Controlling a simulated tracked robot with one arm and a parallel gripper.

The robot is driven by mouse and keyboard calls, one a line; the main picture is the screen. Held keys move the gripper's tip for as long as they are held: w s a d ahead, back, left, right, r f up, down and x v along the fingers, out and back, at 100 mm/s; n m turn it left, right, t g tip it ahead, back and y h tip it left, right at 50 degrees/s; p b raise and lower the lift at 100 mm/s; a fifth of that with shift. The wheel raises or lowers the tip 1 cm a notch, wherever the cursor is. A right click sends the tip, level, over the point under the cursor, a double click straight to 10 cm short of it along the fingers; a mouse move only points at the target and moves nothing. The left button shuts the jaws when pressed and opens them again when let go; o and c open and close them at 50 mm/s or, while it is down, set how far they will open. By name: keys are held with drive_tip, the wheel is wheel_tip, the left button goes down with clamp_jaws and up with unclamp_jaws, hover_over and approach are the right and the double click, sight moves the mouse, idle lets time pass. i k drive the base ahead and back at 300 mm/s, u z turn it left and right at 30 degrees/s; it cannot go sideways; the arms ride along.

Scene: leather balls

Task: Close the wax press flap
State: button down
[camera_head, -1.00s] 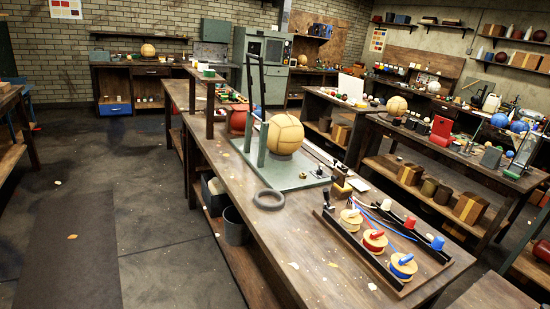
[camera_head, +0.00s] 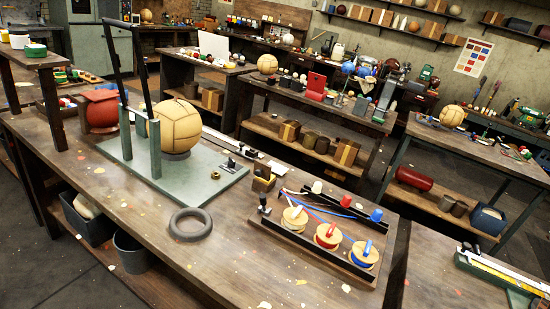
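A small brown and yellowish block with dark metal parts (camera_head: 264,179) stands on the near workbench, between the green base plate and the spool rack. It may be the wax press, but it is too small to tell. I cannot make out a flap or whether one is open. My gripper is not in view.
The workbench (camera_head: 225,262) carries a green stand (camera_head: 200,186) with tall uprights and a tan leather ball (camera_head: 176,127). A dark grey ring (camera_head: 190,224) lies in front. A rack of thread spools (camera_head: 326,236) is to the right. Dark floor (camera_head: 55,270) is clear at lower left.

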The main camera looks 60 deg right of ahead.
sight(262, 170)
drive_tip(key=z, duration=0.45)
drive_tip(key=i, duration=0.9)
drive_tip(key=z, duration=0.6)
drive_tip(key=k, duration=0.9)
drive_tip(key=z, duration=0.2)
drive_tip(key=i, duration=0.9)
drive_tip(key=u, duration=0.1)
